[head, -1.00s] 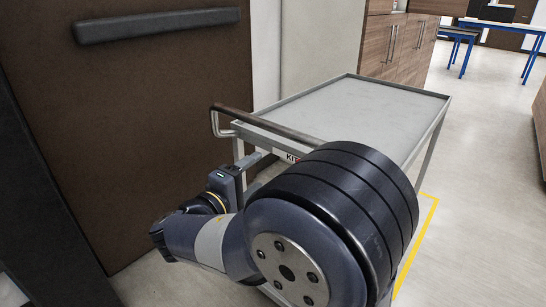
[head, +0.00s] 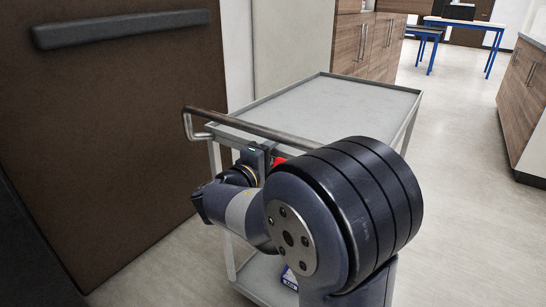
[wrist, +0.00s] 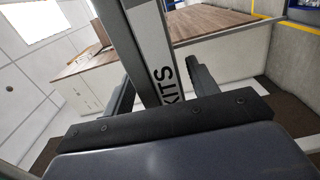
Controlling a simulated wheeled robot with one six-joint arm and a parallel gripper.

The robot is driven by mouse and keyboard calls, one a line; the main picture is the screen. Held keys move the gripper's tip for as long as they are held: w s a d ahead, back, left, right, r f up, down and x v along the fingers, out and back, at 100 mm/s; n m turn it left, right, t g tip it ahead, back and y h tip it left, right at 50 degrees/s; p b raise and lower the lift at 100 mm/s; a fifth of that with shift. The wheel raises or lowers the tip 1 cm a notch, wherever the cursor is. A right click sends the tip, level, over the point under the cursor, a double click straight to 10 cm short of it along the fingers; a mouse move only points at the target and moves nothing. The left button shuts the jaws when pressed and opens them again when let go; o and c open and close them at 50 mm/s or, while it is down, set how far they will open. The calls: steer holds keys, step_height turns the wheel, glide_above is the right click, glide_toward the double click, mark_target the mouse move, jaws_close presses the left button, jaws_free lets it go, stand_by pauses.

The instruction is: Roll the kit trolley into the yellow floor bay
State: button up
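The kit trolley (head: 330,101) is a grey cart with a flat, bare top and a dark push handle (head: 245,126) on its near side. My gripper (head: 262,160) is at that near side, just under the handle, partly hidden by my own arm. In the wrist view, the two fingers of my gripper (wrist: 161,88) stand apart on either side of a grey trolley bar with a KITS label (wrist: 165,75); gaps show beside it. The yellow floor bay is not visible in the head view. Yellow strips (wrist: 300,27) show at the wrist view's upper right; I cannot tell what they mark.
A brown door with a dark bar (head: 125,29) stands close on the left. Wooden cabinets (head: 362,45) stand behind the trolley, and another wooden unit (head: 525,100) is at the right. A blue-legged table (head: 465,25) is far back. The floor right of the trolley (head: 460,160) is clear.

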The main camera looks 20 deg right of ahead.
jaws_close()
stand_by(0.4)
steer(key=shift+f, duration=0.1)
